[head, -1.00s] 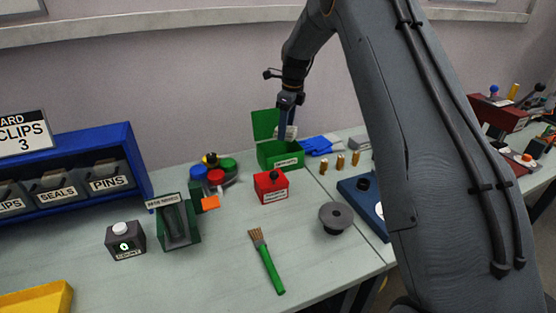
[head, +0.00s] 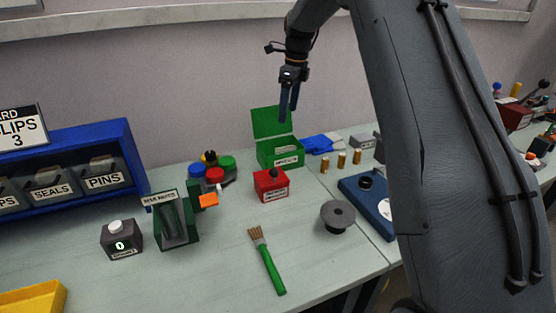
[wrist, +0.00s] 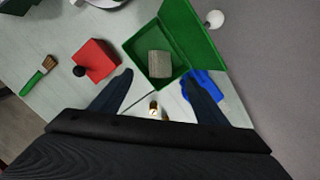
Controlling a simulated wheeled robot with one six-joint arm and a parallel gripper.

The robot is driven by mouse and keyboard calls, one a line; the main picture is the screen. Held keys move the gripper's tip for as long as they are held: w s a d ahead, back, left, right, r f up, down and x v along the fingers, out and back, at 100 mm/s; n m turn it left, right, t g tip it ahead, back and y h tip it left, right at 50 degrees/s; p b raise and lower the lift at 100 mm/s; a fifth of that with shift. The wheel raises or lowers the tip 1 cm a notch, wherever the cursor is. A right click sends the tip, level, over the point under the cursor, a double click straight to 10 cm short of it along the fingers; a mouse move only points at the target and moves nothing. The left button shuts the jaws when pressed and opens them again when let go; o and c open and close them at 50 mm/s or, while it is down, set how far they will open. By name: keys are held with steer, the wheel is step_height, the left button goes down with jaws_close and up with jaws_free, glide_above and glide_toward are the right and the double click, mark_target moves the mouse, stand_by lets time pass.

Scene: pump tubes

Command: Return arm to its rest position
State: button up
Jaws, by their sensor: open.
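My gripper (head: 288,103) hangs in the air above the open green box (head: 281,152), with its fingers pointing down. In the wrist view my gripper (wrist: 160,93) has its two dark fingers spread apart with nothing held between them. The green box (wrist: 187,80) lies beyond the fingertips with its lid raised, and a grey ribbed piece (wrist: 159,64) is inside it. My arm reaches over the right side of the bench in the head view.
On the bench (head: 215,270) are a red box (head: 271,184), a green-handled brush (head: 268,265), a grey spool (head: 338,215), brass pieces (head: 341,160) and a blue cloth (head: 318,144). A blue bin rack (head: 135,165) stands at left. The air around my gripper is clear.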

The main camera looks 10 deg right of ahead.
steer(key=shift+d+r, duration=0.1)
steer(key=shift+r, duration=0.5)
steer(key=shift+s, duration=0.15)
steer(key=s+f+n, duration=0.3)
steer(key=s+n, duration=0.5)
steer(key=s, duration=0.5)
steer(key=s+f+n, duration=0.4)
steer(key=s+n, duration=0.4)
steer(key=s, duration=0.5)
steer(key=s+a+f+n+h, duration=0.1)
steer(key=s+f+n, duration=0.2)
steer(key=s+n, duration=0.5)
steer(key=s, duration=0.5)
steer(key=shift+s+f+n, duration=0.15)
steer(key=shift+f+n, duration=0.05)
steer(key=shift+n, duration=0.2)
